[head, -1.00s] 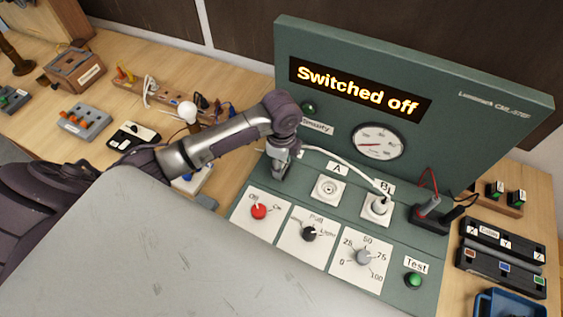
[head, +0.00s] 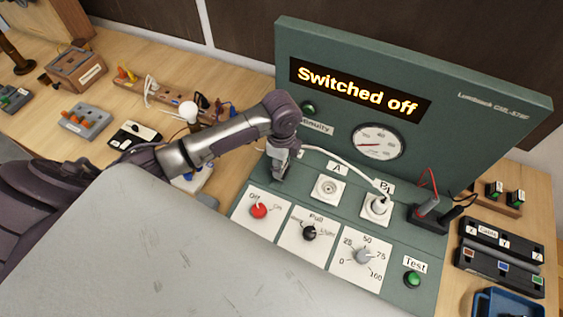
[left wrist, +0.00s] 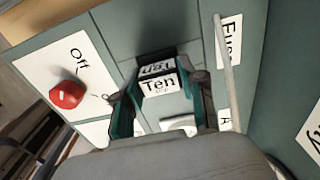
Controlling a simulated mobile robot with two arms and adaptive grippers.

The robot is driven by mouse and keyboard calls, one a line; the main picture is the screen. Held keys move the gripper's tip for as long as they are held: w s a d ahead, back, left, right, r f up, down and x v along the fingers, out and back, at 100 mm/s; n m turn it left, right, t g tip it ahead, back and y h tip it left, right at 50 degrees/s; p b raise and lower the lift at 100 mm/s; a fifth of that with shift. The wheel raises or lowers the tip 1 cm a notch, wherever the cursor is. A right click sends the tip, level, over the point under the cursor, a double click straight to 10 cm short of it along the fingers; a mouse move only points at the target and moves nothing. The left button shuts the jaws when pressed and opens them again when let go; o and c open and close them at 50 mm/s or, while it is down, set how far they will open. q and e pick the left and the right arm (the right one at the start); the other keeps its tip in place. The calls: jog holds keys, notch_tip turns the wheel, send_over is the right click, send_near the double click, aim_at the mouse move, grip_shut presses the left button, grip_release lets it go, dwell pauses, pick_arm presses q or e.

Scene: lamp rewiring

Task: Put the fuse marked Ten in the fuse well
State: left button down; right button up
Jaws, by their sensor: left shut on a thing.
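My left gripper (head: 279,174) reaches down to the green panel beside socket A. In the left wrist view its two teal-lined fingers (left wrist: 160,106) are shut on a fuse marked Ten (left wrist: 160,85), whose white label faces the camera. A second label and a dark part show just beyond that label. The Fuse label (left wrist: 229,42) is on the panel to the right of the fuse. The fuse well is not clearly visible; I cannot tell whether the fuse is in it or above it. The head view hides the fuse behind my gripper.
A white cable (head: 335,162) runs past my gripper to the plug in socket B (head: 376,208). The red switch (head: 258,211) is close by and at Off. The display (head: 358,90) reads Switched off. Socket A (head: 327,188) is empty.

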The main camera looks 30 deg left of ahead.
pick_arm(q)
jog(key=shift+f, duration=0.45)
dwell(0.6)
jog(key=c, duration=0.6)
grip_release()
notch_tip(320, 180, up, 12)
